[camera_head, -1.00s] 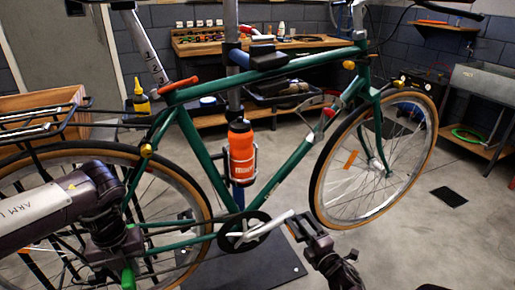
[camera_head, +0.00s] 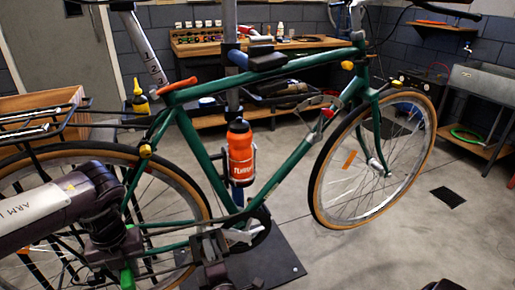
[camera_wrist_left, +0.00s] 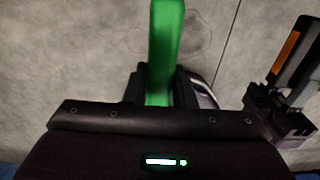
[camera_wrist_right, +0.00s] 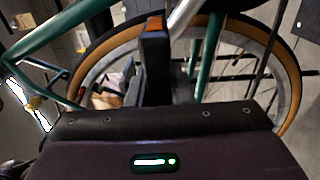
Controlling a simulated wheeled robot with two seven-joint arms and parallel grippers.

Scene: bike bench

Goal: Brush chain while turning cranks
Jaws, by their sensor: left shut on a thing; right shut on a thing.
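My left gripper (camera_head: 122,258) is shut on a green brush handle (camera_wrist_left: 165,45), low beside the rear wheel and the lower chain run. The handle also shows in the head view (camera_head: 128,278); the bristles are hidden, so I cannot tell if they touch the chain. My right gripper (camera_head: 213,255) is shut on a black pedal with an orange reflector (camera_wrist_right: 155,60). The crank (camera_head: 243,235) is partly visible at the chainring (camera_head: 258,228), with the pedal side to the lower left. The green bike (camera_head: 195,140) is held upright on a stand.
The rear wheel (camera_head: 198,185) is close to my left arm. A dark mat (camera_head: 275,262) lies under the bike. An orange bottle (camera_head: 240,150) sits on the frame. A workbench (camera_head: 270,45) stands behind; a sink (camera_head: 480,80) is at right.

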